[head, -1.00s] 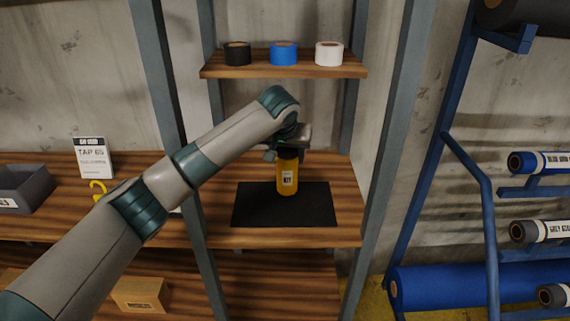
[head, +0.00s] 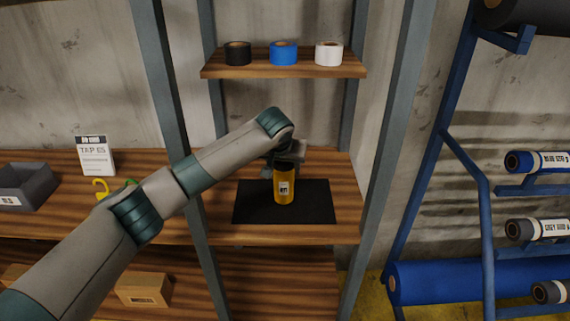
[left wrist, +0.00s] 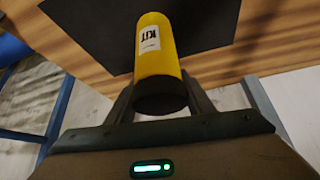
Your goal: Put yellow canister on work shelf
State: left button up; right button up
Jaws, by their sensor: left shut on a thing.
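The yellow canister (head: 284,189) has a dark cap and a white label marked KIT. It is upright over the black mat (head: 316,207) on the wooden work shelf (head: 343,190); I cannot tell whether its base touches the mat. My left gripper (head: 283,164) is shut on its capped top. In the left wrist view the canister (left wrist: 156,55) sits between the fingers (left wrist: 160,102), its dark cap towards the camera, with the black mat (left wrist: 210,22) beyond it. My right gripper is not in view.
An upper shelf (head: 285,70) with black, blue and white tape rolls hangs above. Grey uprights (head: 390,130) flank the shelf. A grey bin (head: 25,186), a sign (head: 95,156) and a yellow hook-shaped item (head: 100,188) are left. A blue rack (head: 425,190) with rolls stands right.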

aim_at(282, 164)
pick_arm(q)
jog(key=o, duration=1.2)
jog(key=shift+f, duration=0.15)
jog(key=b+v, duration=0.2)
jog(key=v, duration=0.6)
jog(key=shift+s+r, duration=0.1)
jog(key=shift+r, duration=0.15)
jog(key=v, duration=0.3)
jog(key=shift+s+r+b, duration=0.2)
jog(key=shift+r+b, duration=0.15)
jog(key=shift+b, duration=0.05)
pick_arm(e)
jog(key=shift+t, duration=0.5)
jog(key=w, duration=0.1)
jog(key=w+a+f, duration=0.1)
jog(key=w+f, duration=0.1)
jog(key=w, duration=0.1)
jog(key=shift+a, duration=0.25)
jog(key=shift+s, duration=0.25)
